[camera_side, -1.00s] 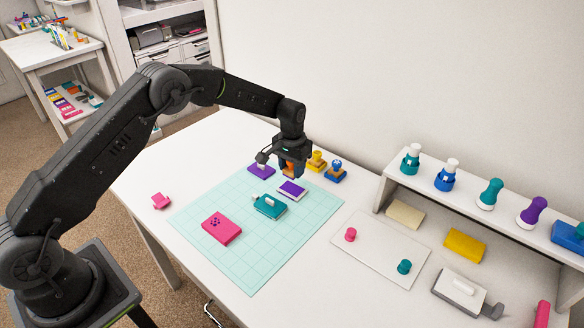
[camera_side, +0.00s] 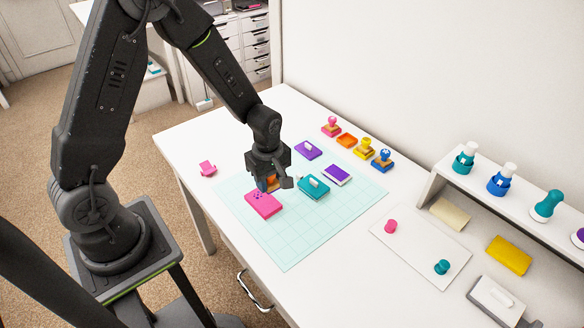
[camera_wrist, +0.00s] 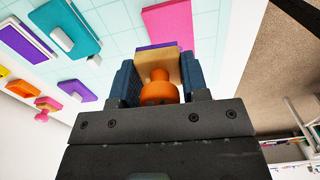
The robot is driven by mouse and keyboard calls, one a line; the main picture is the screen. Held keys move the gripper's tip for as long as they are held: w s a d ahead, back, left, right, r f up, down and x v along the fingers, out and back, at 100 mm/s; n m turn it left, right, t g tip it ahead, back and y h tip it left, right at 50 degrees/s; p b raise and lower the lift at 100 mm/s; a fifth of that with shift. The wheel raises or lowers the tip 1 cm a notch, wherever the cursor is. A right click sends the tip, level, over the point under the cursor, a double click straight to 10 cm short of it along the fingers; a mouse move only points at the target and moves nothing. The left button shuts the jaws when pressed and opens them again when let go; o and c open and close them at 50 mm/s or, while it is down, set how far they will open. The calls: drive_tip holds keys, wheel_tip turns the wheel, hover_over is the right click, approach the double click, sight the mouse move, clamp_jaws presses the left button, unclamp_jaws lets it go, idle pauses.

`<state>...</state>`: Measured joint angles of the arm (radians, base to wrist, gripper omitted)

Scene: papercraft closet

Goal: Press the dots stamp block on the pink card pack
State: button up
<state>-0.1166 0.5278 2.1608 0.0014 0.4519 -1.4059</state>
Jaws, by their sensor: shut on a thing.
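My gripper (camera_side: 270,178) is shut on an orange-knobbed stamp block (camera_wrist: 160,88) with a tan body and a purple edge, likely the dots stamp block. Its stamping face is hidden. In the side view the stamp (camera_side: 265,184) is at the far edge of the pink card pack (camera_side: 264,207); I cannot tell whether they touch. The pack lies flat on the mint grid mat (camera_side: 290,245) and shows several dark dots on top. In the wrist view the pack (camera_wrist: 167,22) lies beyond the stamp.
A teal pad (camera_side: 314,187) and two purple pads, one here (camera_side: 308,149), lie right of the gripper. Pink, yellow and blue stamps (camera_side: 382,160) and an orange pad (camera_side: 347,140) stand behind. A white shelf (camera_side: 440,185) is at right. The front mat is clear.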

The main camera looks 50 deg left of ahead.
sight(267, 206)
drive_tip(key=shift+s+n, duration=0.5)
drive_tip(key=shift+s, duration=0.15)
drive_tip(key=shift+f, duration=2.3)
drive_tip(key=shift+f, duration=0.85)
drive_tip(key=o, duration=0.4)
drive_tip(key=shift+s, duration=0.1)
drive_tip(key=c, duration=0.4)
drive_tip(key=shift+r, duration=3.1)
